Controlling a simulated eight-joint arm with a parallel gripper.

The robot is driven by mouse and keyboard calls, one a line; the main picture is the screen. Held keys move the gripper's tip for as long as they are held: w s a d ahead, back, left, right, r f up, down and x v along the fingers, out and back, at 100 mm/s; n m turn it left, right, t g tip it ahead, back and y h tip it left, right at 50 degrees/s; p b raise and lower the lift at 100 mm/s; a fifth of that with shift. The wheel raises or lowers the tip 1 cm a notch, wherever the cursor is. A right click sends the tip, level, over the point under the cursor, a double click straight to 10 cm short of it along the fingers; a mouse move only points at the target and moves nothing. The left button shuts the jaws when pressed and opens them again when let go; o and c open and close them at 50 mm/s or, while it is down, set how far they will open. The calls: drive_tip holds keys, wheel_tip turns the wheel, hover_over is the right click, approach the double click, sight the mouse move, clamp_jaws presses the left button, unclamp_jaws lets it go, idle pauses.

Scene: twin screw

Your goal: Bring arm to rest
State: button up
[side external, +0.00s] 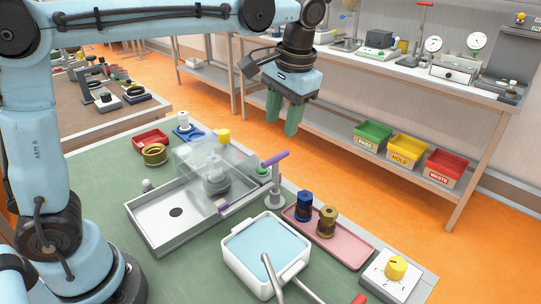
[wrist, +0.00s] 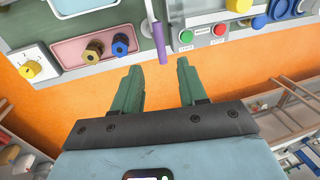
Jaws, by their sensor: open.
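My gripper (side external: 283,118) hangs from the blue wrist with its two green fingers pointing down. It is above and beyond the far edge of the green bench (side external: 103,178), over the orange floor. In the wrist view the fingers (wrist: 160,82) are spread apart with only floor between them. My gripper is empty and touches nothing that I can see.
A purple-tipped lever (side external: 274,159) stands up from the bench just below my gripper. A pink tray (side external: 345,247) holds a blue and a brass part. A water-filled white basin (side external: 231,262) is in front. A shelved side table (side external: 468,101) stands behind.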

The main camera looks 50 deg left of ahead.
sight(275, 157)
drive_tip(key=f, duration=0.2)
drive_tip(key=a+f, duration=0.1)
drive_tip(key=f, duration=0.5)
drive_tip(key=shift+a+f, duration=0.25)
drive_tip(key=shift+a, duration=0.1)
drive_tip(key=shift+s+f+m, duration=0.1)
drive_tip(key=shift+f+m, duration=0.1)
drive_tip(key=shift+m, duration=0.1)
drive_tip(key=m+t, duration=0.1)
drive_tip(key=m, duration=0.5)
drive_tip(key=shift+a, duration=0.2)
drive_tip(key=shift+s, duration=0.1)
idle(0.3)
drive_tip(key=n+g, duration=0.1)
drive_tip(key=n, duration=0.5)
drive_tip(key=shift+d, duration=0.15)
wheel_tip(275, 157, up, 7)
drive_tip(key=d, duration=0.1)
drive_tip(key=shift+d+f+n, duration=0.15)
drive_tip(key=shift+f+n, duration=0.05)
drive_tip(key=shift+n, duration=0.1)
drive_tip(key=shift+f, duration=0.1)
